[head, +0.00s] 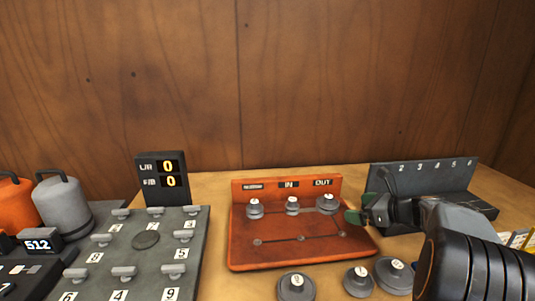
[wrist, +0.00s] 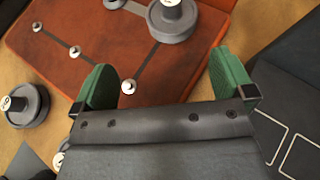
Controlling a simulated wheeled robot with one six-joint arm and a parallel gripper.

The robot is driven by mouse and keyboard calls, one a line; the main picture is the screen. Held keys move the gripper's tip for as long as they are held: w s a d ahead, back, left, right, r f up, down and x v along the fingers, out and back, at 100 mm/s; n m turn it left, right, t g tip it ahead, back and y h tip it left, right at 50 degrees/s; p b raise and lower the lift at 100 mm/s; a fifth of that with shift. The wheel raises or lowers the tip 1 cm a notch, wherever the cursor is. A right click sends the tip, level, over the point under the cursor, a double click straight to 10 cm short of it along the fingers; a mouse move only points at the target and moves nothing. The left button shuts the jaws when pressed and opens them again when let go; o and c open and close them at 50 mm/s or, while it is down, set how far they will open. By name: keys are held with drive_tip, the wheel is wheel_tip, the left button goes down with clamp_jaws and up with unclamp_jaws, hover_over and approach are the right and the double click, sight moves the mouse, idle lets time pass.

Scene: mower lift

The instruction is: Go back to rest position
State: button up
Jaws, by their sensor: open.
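My gripper (head: 358,209) is at the right side of the orange-red board (head: 290,255) in the head view, with the arm reaching in from the lower right. In the wrist view the green fingertips of my gripper (wrist: 168,85) are spread apart with nothing between them but the board's surface. A grey knobbed weight (wrist: 174,20) stands on the board just beyond the fingers, apart from them. In the head view this right weight (head: 327,204) stands in a row with two smaller ones (head: 254,208) (head: 292,205) on the board's upper pegs. The lower pegs are bare.
Loose grey weights (head: 296,286) (head: 358,281) (head: 393,275) lie in front of the board. A dark numbered rack (head: 420,176) stands behind my gripper. A grey numbered panel (head: 190,262), a display (head: 162,179) and two canisters (head: 62,205) (head: 14,200) are at left. A wooden wall (head: 300,80) closes the back.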

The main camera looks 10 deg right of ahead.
drive_tip(key=s+a+r+n+g+h+p, duration=0.1)
drive_tip(key=s+a+r+n+g+p, duration=0.15)
drive_tip(key=s+a+n, duration=0.35)
drive_tip(key=s+a+r+n+g+p, duration=0.1)
drive_tip(key=s+a+n+g+p, duration=0.15)
drive_tip(key=a+n, duration=0.35)
drive_tip(key=s+a+r+n+g+h+p, duration=0.1)
drive_tip(key=s+a+n+h+p, duration=0.2)
drive_tip(key=s+n, duration=0.3)
drive_tip(key=s+a+r+n+g+h+p, duration=0.1)
drive_tip(key=s+a+n+h+p, duration=0.2)
drive_tip(key=s+n, duration=0.3)
drive_tip(key=n+p, duration=0.1)
drive_tip(key=n, duration=0.2)
drive_tip(key=shift+r+n+p, duration=0.2)
drive_tip(key=shift+n+p, duration=0.1)
drive_tip(key=shift+n, duration=0.1)
